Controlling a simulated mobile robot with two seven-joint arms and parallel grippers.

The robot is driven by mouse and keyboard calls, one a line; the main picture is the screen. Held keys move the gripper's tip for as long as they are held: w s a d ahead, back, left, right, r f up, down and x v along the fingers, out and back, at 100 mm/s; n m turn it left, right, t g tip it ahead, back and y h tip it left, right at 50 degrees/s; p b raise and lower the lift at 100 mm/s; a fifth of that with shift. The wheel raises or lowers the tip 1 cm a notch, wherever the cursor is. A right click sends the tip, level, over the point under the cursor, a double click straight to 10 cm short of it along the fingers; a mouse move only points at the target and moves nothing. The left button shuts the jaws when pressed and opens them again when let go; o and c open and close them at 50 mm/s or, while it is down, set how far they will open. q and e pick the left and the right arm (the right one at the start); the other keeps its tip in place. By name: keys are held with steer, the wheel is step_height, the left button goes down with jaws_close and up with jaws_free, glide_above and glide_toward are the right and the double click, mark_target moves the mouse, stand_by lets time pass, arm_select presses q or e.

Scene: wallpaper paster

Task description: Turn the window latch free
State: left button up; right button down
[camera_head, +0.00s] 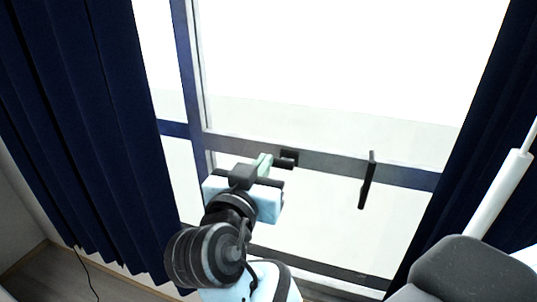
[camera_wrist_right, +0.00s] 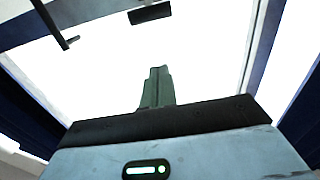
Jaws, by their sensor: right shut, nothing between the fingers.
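The window (camera_head: 330,125) has a frame with a horizontal rail. A small black block (camera_head: 289,158) sits on the rail, and a long black handle (camera_head: 367,180) hangs down from it farther right. I cannot tell for certain which one is the latch. My right gripper (camera_head: 265,160) is shut and empty, its fingertips just left of the black block; I cannot tell whether they touch. In the right wrist view the shut greenish fingers (camera_wrist_right: 157,87) point toward the black block (camera_wrist_right: 150,13), with a visible gap. The handle (camera_wrist_right: 58,25) is at upper left there. My left gripper is not in view.
Dark blue curtains hang at the left (camera_head: 85,130) and right (camera_head: 470,130) of the window. A thin black cable (camera_head: 87,272) lies at lower left near the floor (camera_head: 50,280). The glass around the handle is unobstructed.

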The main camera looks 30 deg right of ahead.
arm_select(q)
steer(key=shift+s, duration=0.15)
arm_select(e)
steer(key=shift+s+d+r, duration=0.1)
steer(key=shift+s+r, duration=0.05)
steer(key=shift+r, duration=0.05)
steer(key=p, duration=0.1)
glide_above(279, 164)
steer(key=shift+w+d, duration=0.35)
steer(key=shift+d, duration=0.05)
steer(key=f, duration=0.1)
steer(key=a+f, duration=0.1)
steer(key=shift+s+f, duration=0.3)
steer(key=shift+s, duration=0.05)
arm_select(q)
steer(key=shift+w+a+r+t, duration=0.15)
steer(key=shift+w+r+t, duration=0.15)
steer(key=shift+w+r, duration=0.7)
arm_select(e)
steer(key=shift+s+a+f, duration=0.15)
steer(key=shift+a+f, duration=0.05)
steer(key=shift+f, duration=0.5)
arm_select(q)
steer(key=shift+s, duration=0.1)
